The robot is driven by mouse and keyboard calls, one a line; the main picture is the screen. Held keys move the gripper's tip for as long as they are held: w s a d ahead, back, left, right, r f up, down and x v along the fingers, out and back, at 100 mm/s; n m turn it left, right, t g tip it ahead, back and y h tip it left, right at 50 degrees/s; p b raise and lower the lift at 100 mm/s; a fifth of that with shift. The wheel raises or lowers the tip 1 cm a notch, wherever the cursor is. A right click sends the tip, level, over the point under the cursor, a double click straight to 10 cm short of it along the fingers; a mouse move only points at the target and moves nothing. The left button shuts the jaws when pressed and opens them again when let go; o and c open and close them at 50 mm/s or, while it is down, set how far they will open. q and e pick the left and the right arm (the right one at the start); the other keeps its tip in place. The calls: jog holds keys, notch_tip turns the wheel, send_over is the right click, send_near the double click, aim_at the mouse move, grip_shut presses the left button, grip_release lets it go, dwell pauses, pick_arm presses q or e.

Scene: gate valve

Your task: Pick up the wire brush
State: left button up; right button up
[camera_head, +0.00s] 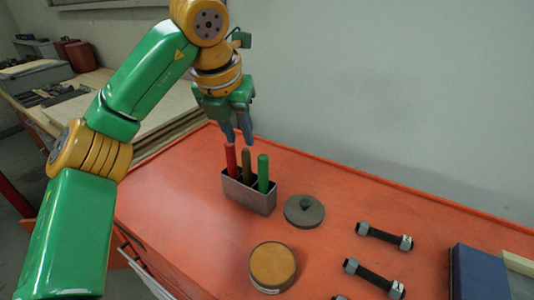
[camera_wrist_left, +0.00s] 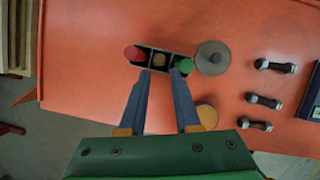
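A grey metal holder (camera_head: 249,194) stands on the orange bench top with three upright handles in it: a red handle (camera_head: 231,160), a brown handle (camera_head: 246,164) and a green handle (camera_head: 263,172). Their lower ends are hidden in the holder, so I cannot tell for certain which one is the wire brush. My left gripper (camera_head: 238,138) points down above the holder. In the left wrist view its two blue-grey fingers (camera_wrist_left: 161,75) are spread apart and empty, with the brown handle (camera_wrist_left: 159,60) between their tips in the picture. My right gripper is not in view.
A grey disc with a knob (camera_head: 304,211) lies right of the holder, and a round brown-topped piece (camera_head: 272,267) lies in front. Several bolts (camera_head: 385,236) lie farther right, near a blue box (camera_head: 478,275). The orange bench (camera_head: 180,220) is bare left of the holder.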

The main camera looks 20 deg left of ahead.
aim_at(245, 162)
pick_arm(q)
jog(key=shift+x, duration=1.05)
notch_tip(245, 162, down, 3)
jog(key=shift+s+a+f+p, duration=0.1)
jog(key=shift+s+a+p, duration=0.05)
jog(key=shift+p, duration=0.15)
jog(key=p+x, duration=0.2)
jog(key=x, duration=0.4)
jog(key=shift+w, duration=0.25)
jog(key=shift+s, duration=0.15)
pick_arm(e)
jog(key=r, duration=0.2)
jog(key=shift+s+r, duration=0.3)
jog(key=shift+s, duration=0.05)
pick_arm(q)
grip_shut()
